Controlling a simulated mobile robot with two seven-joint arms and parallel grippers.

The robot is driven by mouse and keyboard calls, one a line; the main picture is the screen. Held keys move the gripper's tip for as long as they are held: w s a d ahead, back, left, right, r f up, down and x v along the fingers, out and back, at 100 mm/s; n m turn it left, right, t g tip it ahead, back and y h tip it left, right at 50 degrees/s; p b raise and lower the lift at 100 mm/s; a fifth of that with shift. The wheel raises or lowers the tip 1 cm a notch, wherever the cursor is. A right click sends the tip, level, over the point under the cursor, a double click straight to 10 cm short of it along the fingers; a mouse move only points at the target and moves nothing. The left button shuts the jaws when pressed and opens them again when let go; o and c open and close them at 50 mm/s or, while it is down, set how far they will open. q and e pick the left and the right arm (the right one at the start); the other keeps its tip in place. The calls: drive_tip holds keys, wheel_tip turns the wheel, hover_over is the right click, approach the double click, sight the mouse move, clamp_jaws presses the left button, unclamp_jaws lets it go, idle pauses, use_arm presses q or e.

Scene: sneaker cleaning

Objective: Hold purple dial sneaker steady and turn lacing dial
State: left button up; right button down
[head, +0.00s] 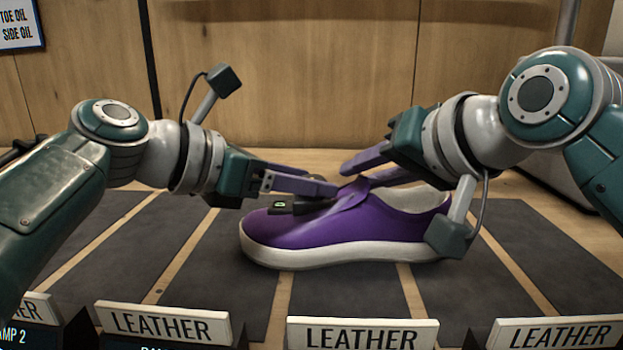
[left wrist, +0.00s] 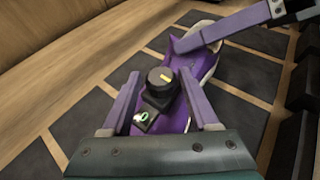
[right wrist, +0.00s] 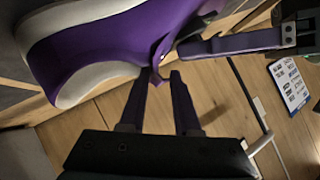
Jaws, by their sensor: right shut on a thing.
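The purple sneaker (head: 335,226) with a white sole stands upright on the dark mat, toe to the left. Its black lacing dial (left wrist: 160,77) has a yellow mark and sits by a small block with a green symbol (left wrist: 144,119). My left gripper (head: 326,186) is open above the shoe's front, its fingers on either side of the dial in the left wrist view; contact cannot be told. My right gripper (head: 356,178) is shut on the sneaker's purple tongue tab (right wrist: 157,77), which shows between its fingertips in the right wrist view. In the head view, the left fingers partly hide the dial.
Dark mat panels (head: 120,240) with wooden strips between them surround the shoe and are clear. Several LEATHER signs (head: 362,334) stand along the front edge. A wooden wall (head: 310,60) rises behind. The two grippers' fingertips are close together over the shoe.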

use_arm(q)
clamp_jaws()
drive_tip(key=shift+w+a, duration=0.1)
drive_tip(key=shift+w+a+f+m+g+h, duration=0.1)
drive_tip(key=shift+w+m+g+h, duration=0.05)
drive_tip(key=shift+m+g+h, duration=0.3)
drive_tip(key=shift+w+a+f+m+g+h, duration=0.1)
drive_tip(key=shift+m+g+h, duration=0.15)
drive_tip(key=shift+m+g, duration=0.6)
drive_tip(key=shift+r+h, duration=0.15)
drive_tip(key=shift+h, duration=0.15)
drive_tip(key=shift+s, duration=0.1)
drive_tip(key=shift+o, duration=1.6)
unclamp_jaws()
drive_tip(key=shift+d, duration=0.15)
